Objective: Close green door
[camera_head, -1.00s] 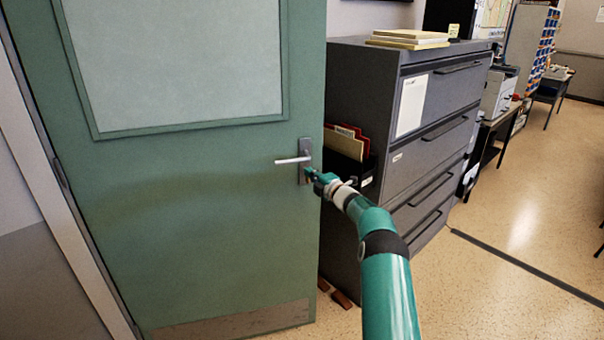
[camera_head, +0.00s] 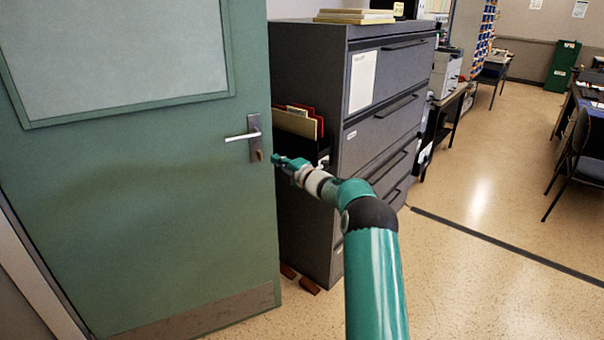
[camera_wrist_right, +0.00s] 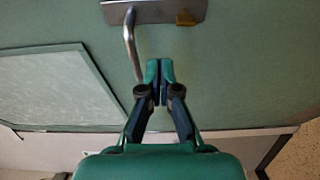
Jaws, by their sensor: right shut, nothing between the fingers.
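The green door (camera_head: 140,190) stands open at the left of the head view, with a pale window panel and a metal kick plate at its foot. Its silver lever handle (camera_head: 243,137) sits on a metal plate near the door's free edge. My right gripper (camera_head: 276,160) is shut and empty, just right of and below the handle, by the door's edge. In the right wrist view the shut fingertips (camera_wrist_right: 159,70) are beside the handle's bar (camera_wrist_right: 131,45), with the door face behind them. I cannot tell whether they touch the door. My left gripper is not in view.
A dark grey filing cabinet (camera_head: 345,110) stands close behind the door's free edge, with folders (camera_head: 300,122) on its side. Desks and a chair (camera_head: 578,165) are at the right. The speckled floor (camera_head: 480,235) between is open.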

